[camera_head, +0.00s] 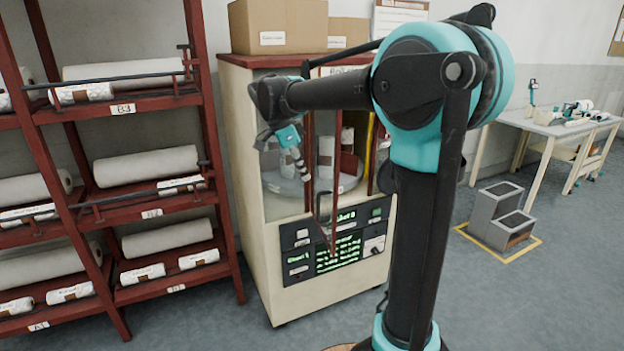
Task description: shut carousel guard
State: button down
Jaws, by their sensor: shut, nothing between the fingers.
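The carousel cabinet (249,190) is cream with a red top edge and stands in the middle of the view. Its round carousel tray (285,187) shows through the front opening, with pale and red-brown items on it. The guard (333,229) looks like a narrow red-framed panel that stands out from the cabinet front, seen nearly edge-on. A dark bar handle (319,206) is on it. My gripper (304,174) is shut and empty, pointing down just left of the guard's frame. I cannot tell whether it touches the guard. My arm hides the cabinet's upper right part.
A control panel (338,246) with green text is below the opening. Cardboard boxes (278,24) stand on top of the cabinet. A red shelf rack (121,110) with white rolls is close on the left. Grey steps (497,215) and a table (545,126) are at right.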

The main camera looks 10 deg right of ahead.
aim_at(327, 192)
jog(key=x, duration=0.3)
jog(key=d+x, duration=0.1)
jog(key=x, duration=0.2)
jog(key=d+r+x, duration=0.1)
jog(key=x, duration=0.2)
jog(key=shift+d+f, duration=0.1)
jog(key=shift+f, duration=0.15)
jog(key=shift+w+d, duration=0.2)
jog(key=shift+d, duration=0.55)
jog(key=shift+d, duration=0.1)
